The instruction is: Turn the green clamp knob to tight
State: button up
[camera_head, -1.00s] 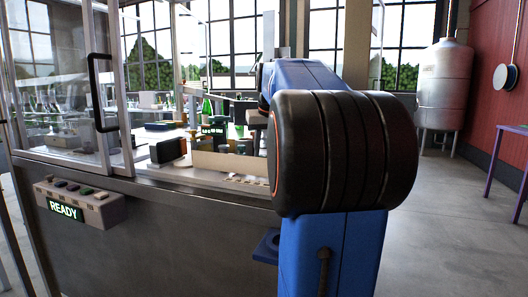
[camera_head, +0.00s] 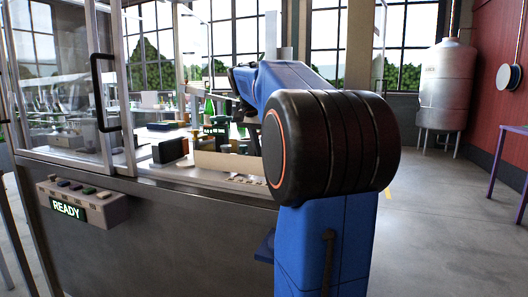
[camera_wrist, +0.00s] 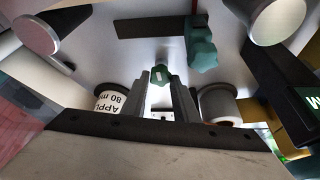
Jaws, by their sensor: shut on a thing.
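In the wrist view, a small green knob (camera_wrist: 160,73) sits between the tips of my gripper (camera_wrist: 162,84). The jaws are shut on it. A larger green lobed knob (camera_wrist: 201,48) on a dark bar stands just beyond, to the upper right. I cannot tell any tight mark on either knob. In the head view, my blue and black arm reaches into the machine and hides the knobs and the jaws.
A spool (camera_wrist: 108,98) labelled "APPL… 80 m" is left of the jaws, another roll (camera_wrist: 218,104) right. Pale round ends (camera_wrist: 278,20) and a dark box (camera_wrist: 285,90) crowd the right. The machine's control panel (camera_head: 82,203) reads READY.

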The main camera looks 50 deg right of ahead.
jog(key=shift+m, duration=0.6)
jog(key=o, duration=1.1)
jog(key=v, duration=1.1)
jog(key=w+v, duration=0.1)
jog(key=v, duration=0.5)
jog(key=shift+r, duration=0.25)
jog(key=shift+s, duration=0.1)
